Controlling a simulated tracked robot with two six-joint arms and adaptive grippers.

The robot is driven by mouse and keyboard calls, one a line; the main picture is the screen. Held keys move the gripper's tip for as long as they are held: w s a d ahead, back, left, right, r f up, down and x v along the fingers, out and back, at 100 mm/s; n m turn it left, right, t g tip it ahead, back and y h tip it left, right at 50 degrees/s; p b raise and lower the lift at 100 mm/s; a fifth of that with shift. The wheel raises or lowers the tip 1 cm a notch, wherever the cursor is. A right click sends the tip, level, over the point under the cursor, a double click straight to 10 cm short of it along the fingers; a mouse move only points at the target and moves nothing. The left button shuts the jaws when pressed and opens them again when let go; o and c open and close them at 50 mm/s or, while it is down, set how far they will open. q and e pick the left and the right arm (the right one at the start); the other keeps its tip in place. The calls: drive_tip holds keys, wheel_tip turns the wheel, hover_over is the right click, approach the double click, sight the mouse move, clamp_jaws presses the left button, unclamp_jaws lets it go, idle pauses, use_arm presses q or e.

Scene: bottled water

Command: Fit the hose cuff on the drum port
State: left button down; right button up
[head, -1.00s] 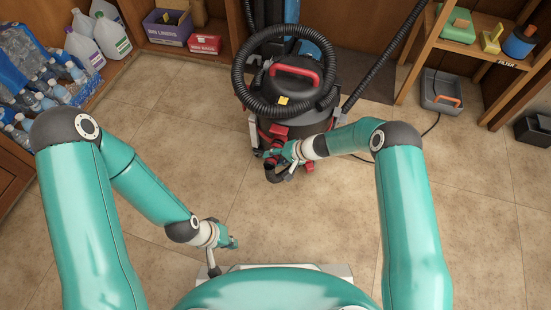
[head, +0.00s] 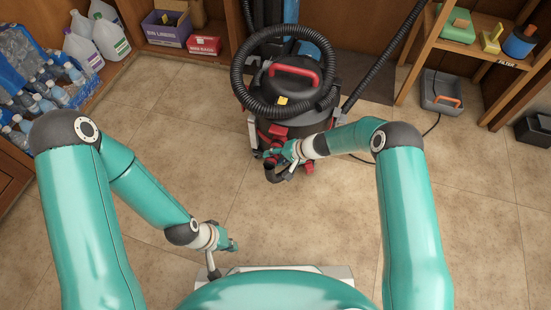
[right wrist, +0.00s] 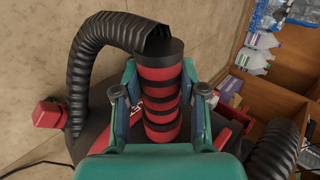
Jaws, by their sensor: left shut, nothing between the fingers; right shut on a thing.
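The black vacuum drum (head: 283,103) with a red handle stands on the floor ahead. The hose cuff (right wrist: 161,92), a red and black banded cylinder, is between the fingers of my right gripper (right wrist: 164,84). The ribbed black hose (right wrist: 100,38) joins the cuff's far end and bends down to the left. In the head view my right gripper (head: 274,154) is low at the drum's front. I cannot make out the drum port; the gripper and cuff cover that area. My left gripper (head: 232,244) is shut and empty, low over the floor, away from the drum.
A thick hose coil (head: 243,80) lies over the drum's top. Water bottles (head: 45,95) and white jugs (head: 83,45) stand at the left. A shelf (head: 470,45) and a grey tray (head: 440,92) are at the right. The floor between my arms is clear.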

drive_tip(key=shift+w, duration=0.1)
idle(0.3)
drive_tip(key=o, duration=1.2)
drive_tip(key=v, duration=1.2)
drive_tip(key=shift+d+f, duration=0.1)
